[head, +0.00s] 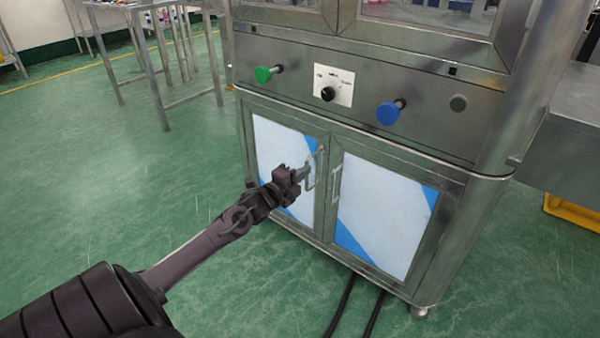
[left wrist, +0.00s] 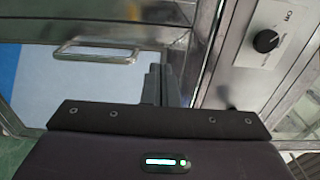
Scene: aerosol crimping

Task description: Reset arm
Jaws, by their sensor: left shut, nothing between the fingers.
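My left arm reaches in from the lower left in the head view. Its gripper (head: 307,170) is in front of the left cabinet door (head: 276,142), close to that door's handle (head: 320,166). The left gripper is shut and empty. In the left wrist view its fingers (left wrist: 161,84) are together, to the right of the handle (left wrist: 97,50). Whether they touch the door cannot be told. My right gripper is in neither view.
The steel machine (head: 350,60) carries a green button (head: 264,74), a black rotary knob (head: 327,94) and a blue button (head: 388,113). The right cabinet door (head: 385,210) has its own handle (head: 336,185). Black cables (head: 345,305) lie on the green floor. Open floor (head: 130,180) is at left.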

